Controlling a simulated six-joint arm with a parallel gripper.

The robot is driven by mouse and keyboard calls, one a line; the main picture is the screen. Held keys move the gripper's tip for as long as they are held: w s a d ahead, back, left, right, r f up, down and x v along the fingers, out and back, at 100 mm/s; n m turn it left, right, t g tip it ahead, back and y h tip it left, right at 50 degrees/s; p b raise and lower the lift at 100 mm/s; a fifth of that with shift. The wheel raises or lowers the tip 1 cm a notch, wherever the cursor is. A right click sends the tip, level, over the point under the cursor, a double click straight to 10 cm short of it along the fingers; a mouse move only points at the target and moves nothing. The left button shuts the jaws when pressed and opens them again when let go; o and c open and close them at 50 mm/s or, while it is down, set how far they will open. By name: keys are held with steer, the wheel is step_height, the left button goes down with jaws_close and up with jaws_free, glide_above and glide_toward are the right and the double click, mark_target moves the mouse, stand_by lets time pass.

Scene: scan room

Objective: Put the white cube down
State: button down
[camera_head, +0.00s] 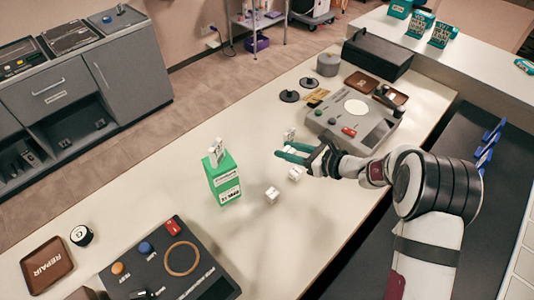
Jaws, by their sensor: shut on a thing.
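My gripper (289,152) has teal fingers and hangs above the middle of the white table (240,250). It is shut on a small white cube (291,150), which shows only partly between the fingers. Another small white cube (272,194) with dark markings lies below and to the left of the gripper. One more white cube (295,174) lies just under the gripper. A small white item (289,134) shows just behind the fingers; I cannot tell its full shape.
A green box (223,181) with a white item on top stands left of the gripper. A grey device (355,118) stands behind right. A dark control panel (170,265) and a brown REPAIR tray (47,262) are at front left. The table's middle front is clear.

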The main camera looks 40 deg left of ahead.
steer(key=shift+w+d+r, duration=0.2)
steer(key=shift+d+r, duration=0.15)
steer(key=shift+d, duration=0.25)
steer(key=shift+w+d+r, duration=0.2)
steer(key=shift+d+r, duration=0.15)
steer(key=shift+d, duration=0.2)
steer(key=s+d+n+g+h, duration=0.1)
steer(key=s+d+n+g, duration=0.25)
steer(key=s+d, duration=0.7)
glide_above(245, 222)
steer(key=shift+g, duration=0.25)
steer(key=f, duration=0.6)
steer(key=shift+w+d, duration=0.15)
steer(key=shift+d, duration=0.2)
steer(key=f, duration=0.4)
steer(key=shift+s+a, duration=0.2)
steer(key=shift+a, duration=0.1)
steer(key=shift+f, duration=0.25)
steer(key=shift+f, duration=0.1)
steer(key=c, duration=0.5)
jaws_free()
steer(key=shift+c, duration=0.2)
